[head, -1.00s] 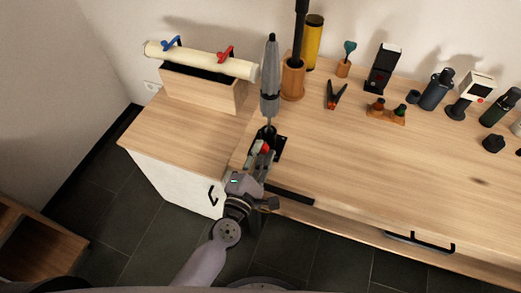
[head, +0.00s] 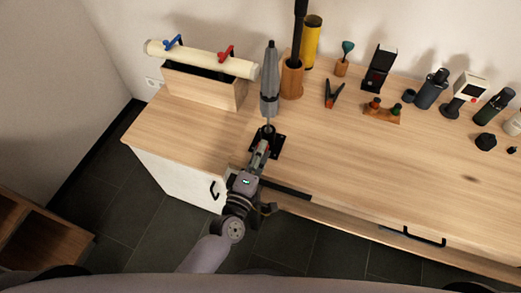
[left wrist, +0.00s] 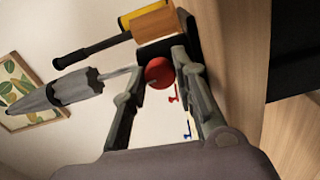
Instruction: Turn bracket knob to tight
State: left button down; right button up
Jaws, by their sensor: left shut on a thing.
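The bracket (head: 279,148) is a black mount on the wooden table's front edge, below a closed grey parasol (head: 269,95) that stands upright. The bracket's red knob (left wrist: 158,72) shows in the left wrist view between my fingers, and the parasol (left wrist: 45,97) lies across the left there. In the head view my gripper mostly hides the knob. My left gripper (head: 261,152) is at the front of the bracket, shut on the red knob. How far the knob is turned cannot be told. My right gripper is not in view.
A wooden box with a cream roll (head: 205,60) stands at the left. A wooden cup (head: 291,80) with a black rod is behind the bracket. A clamp (head: 334,94) and several bottles stand farther right. The middle and right front tabletop is clear.

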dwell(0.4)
pick_arm(q)
jog(key=c, duration=1.3)
grip_release()
jog(key=shift+f, duration=0.1)
jog(key=shift+s, duration=0.25)
jog(key=v, duration=0.7)
jog(key=shift+s, duration=0.2)
